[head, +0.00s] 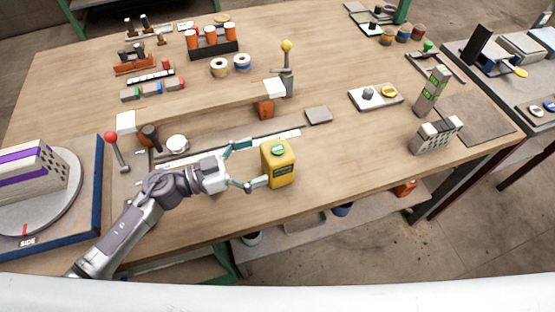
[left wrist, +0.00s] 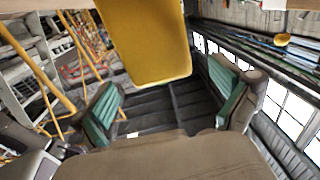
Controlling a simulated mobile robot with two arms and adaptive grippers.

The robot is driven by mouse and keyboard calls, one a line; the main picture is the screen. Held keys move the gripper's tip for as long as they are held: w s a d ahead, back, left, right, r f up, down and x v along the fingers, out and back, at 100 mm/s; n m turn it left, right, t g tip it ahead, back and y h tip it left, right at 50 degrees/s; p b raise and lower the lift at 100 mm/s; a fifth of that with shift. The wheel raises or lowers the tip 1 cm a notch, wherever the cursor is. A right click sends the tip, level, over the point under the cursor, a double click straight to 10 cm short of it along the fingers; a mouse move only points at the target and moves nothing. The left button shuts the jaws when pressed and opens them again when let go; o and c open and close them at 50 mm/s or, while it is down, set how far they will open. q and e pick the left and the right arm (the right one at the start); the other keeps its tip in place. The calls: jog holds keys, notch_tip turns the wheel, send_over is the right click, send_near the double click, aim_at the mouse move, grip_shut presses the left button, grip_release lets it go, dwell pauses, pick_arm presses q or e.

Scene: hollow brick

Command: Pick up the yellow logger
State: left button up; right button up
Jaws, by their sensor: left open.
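The yellow logger (head: 279,168), a boxy yellow body with a green round top, stands upright near the front edge of the wooden table. My left gripper (head: 252,166) is open just to the left of it, its two green fingers spread toward the logger's near side. In the left wrist view the yellow logger (left wrist: 147,45) fills the top middle, beyond the open fingers of my left gripper (left wrist: 163,103). Nothing is held. Whether a fingertip touches the logger cannot be told. My right gripper is not in view.
A beam on white-topped blocks (head: 200,107) lies behind the gripper, with a yellow-knobbed lever (head: 287,70) at its end. A red-knobbed lever (head: 117,152) and a blue-edged turntable (head: 85,218) stand at left. A hollow grey brick (head: 436,136) stands at right.

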aim_at(277, 155)
pick_arm(q)
jog(key=shift+f+p+x, duration=0.15)
jog(key=shift+p+x, duration=0.05)
jog(key=shift+x, duration=1.15)
jog(key=shift+f+p+x, duration=0.15)
jog(key=shift+p+x, duration=0.05)
jog(key=shift+x, duration=1.2)
jog(key=c, duration=1.4)
